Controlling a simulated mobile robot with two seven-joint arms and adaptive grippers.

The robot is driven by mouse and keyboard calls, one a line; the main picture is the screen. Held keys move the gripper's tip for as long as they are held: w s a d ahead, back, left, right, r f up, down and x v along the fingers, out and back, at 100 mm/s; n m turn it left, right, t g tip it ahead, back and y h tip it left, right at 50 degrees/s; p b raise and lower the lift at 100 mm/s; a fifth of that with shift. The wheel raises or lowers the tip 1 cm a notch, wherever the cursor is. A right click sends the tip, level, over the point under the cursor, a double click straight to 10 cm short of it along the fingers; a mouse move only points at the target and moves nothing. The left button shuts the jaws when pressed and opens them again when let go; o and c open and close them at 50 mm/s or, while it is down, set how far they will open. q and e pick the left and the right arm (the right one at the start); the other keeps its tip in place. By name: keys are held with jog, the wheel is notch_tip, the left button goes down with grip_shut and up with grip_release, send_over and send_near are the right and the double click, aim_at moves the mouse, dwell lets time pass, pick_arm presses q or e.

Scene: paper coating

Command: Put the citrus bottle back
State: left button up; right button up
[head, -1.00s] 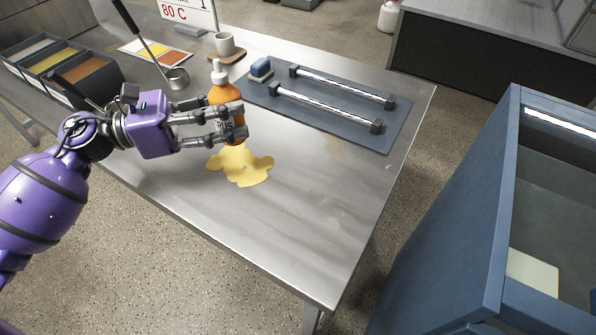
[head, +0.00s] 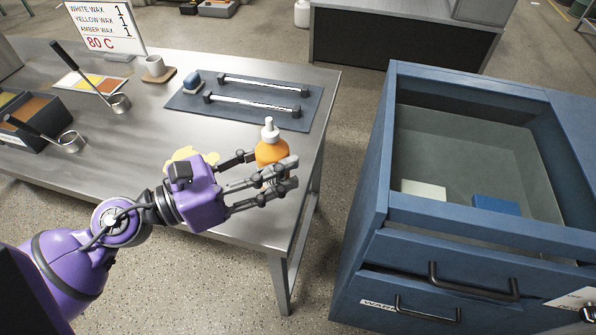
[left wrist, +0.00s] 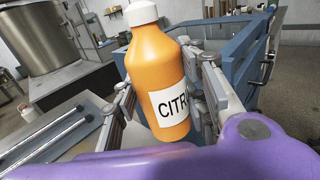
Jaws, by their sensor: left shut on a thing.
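The citrus bottle (head: 271,150) is orange with a white cap. My left gripper (head: 283,180) is shut around its body and holds it above the right edge of the metal table. In the left wrist view the bottle (left wrist: 158,75) stands between the fingers, slightly tilted in the picture, with part of its "CITR" label showing. The blue cabinet (head: 355,215) stands to the right with its top compartment open. Inside that compartment lie a pale block (head: 424,189) and a blue block (head: 496,205).
The metal table (head: 225,232) holds a yellow spill (head: 188,155), a dark mat with two bars (head: 240,98), a cup (head: 155,66), ladles and wax bins. A gap of bare floor (head: 325,215) lies between table and cabinet. Drawer handles (head: 473,287) jut from the cabinet front.

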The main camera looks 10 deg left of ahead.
pick_arm(q)
jog(key=shift+w+r, duration=0.15)
jog(key=shift+r, duration=0.1)
jog(key=shift+w+a+r, duration=0.1)
jog(key=shift+w+a, duration=0.05)
jog(key=shift+w, duration=0.05)
jog(key=shift+n+t+y, duration=0.3)
jog(key=w+a+f+b, duration=0.1)
jog(key=w+f, duration=0.3)
jog(key=w+a+f+b, duration=0.1)
jog(key=w+f, duration=0.3)
jog(key=w, duration=0.1)
jog(key=w+a+f+b, duration=0.1)
jog(key=w+a+f, duration=0.1)
jog(key=w+f, duration=0.2)
jog(key=shift+w+a+f, duration=0.1)
jog(key=shift+w+f, duration=0.3)
jog(key=shift+w, duration=0.1)
pick_arm(e)
notch_tip(320, 180, down, 3)
jog(key=shift+w+a+r, duration=0.1)
jog(key=shift+w+r, duration=0.05)
jog(key=shift+r, duration=0.05)
jog(key=shift+f, duration=0.1)
